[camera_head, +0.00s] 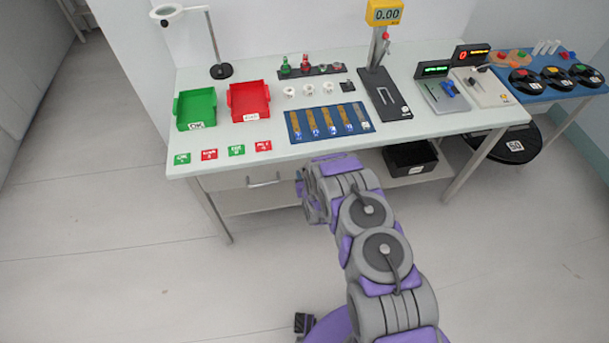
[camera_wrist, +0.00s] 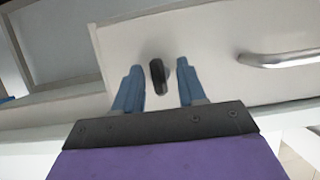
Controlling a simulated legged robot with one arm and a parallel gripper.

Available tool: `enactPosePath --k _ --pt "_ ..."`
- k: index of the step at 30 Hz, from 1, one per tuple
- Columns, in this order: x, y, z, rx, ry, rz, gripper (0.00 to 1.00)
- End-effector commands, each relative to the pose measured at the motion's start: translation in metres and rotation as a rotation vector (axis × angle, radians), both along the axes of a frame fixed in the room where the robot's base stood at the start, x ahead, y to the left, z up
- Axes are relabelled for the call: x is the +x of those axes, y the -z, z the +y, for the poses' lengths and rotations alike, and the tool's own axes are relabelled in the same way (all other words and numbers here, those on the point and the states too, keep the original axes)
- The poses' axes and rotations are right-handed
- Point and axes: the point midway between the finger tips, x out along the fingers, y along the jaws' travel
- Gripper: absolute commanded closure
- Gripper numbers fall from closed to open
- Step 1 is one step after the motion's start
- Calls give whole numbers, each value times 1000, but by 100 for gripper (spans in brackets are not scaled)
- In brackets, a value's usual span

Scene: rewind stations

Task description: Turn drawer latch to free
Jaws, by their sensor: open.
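The drawer latch is a small dark knob (camera_wrist: 157,76) on the pale drawer front (camera_wrist: 215,62) in the wrist view. It stands nearly upright in the picture, tilted slightly. My gripper (camera_wrist: 158,88) is open, with one blue finger on each side of the latch. Gaps show between the latch and both fingers, so it is not gripped. The drawer's metal handle (camera_wrist: 285,59) is to the right of the latch. In the head view the drawer handle (camera_head: 264,182) shows under the table, and my arm hides the latch.
The white table (camera_head: 385,138) carries a green bin (camera_head: 196,108), a red bin (camera_head: 249,101), a blue mat (camera_head: 297,127) and a yellow-topped gauge stand (camera_head: 384,14). A black bin (camera_head: 411,160) sits below the tabletop at right. The floor to the left is clear.

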Motion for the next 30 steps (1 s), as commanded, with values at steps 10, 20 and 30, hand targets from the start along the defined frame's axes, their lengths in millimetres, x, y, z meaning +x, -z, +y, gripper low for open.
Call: enactPosePath --k 10,20,30 --pt "-27 -12 -8 -2 -1 4 60" --pt "-76 -32 -22 -2 0 5 60" --pt "-127 -54 -37 -3 0 6 60"
